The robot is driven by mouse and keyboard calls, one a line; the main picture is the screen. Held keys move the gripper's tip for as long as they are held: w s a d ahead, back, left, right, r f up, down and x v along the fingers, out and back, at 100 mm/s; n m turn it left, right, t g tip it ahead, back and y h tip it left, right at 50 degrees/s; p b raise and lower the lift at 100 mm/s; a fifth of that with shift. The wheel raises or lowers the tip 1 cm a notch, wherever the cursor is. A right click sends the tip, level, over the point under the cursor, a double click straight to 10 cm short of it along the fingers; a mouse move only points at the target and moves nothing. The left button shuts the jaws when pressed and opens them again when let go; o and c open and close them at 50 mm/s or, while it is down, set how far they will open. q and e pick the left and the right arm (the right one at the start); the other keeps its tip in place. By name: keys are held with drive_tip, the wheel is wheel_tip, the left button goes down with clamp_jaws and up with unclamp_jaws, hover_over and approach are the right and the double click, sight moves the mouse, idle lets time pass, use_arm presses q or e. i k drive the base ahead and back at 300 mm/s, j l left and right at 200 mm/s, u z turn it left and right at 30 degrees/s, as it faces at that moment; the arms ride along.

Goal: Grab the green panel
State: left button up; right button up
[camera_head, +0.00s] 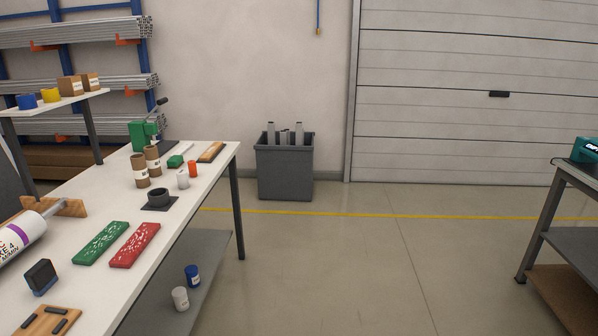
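The green panel (100,243) is a flat green board with white markings. It lies flat on the white workbench (190,222) at the left of the head view. A red panel (135,245) of similar shape lies just to its right, with a narrow gap between them. Neither of my grippers is in view.
A white roll (20,236), a dark block (41,276) and a wooden board (46,321) surround the panels. Cardboard tubes (140,170) and a black ring (158,197) stand farther back. A grey bin (285,170) stands by the wall. The middle floor is clear.

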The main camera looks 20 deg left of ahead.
sight(92, 252)
drive_tip(key=i+u, duration=0.45)
drive_tip(key=i, duration=0.25)
drive_tip(key=i+l+u, duration=0.2)
drive_tip(key=i+u, duration=0.3)
drive_tip(key=i, duration=0.2)
drive_tip(key=i+u, duration=0.25)
drive_tip(key=u, duration=0.15)
drive_tip(key=i+l+u, duration=0.15)
drive_tip(key=u, duration=0.25)
drive_tip(key=i+l+u, duration=0.2)
drive_tip(key=i+u, duration=0.15)
drive_tip(key=i+l+u, duration=0.2)
drive_tip(key=u, duration=0.2)
drive_tip(key=i+l+u, duration=0.25)
drive_tip(key=u, duration=0.15)
drive_tip(key=i+l+u, duration=0.2)
drive_tip(key=l+u, duration=0.2)
drive_tip(key=i+l+u, duration=0.1)
drive_tip(key=l+u, duration=0.3)
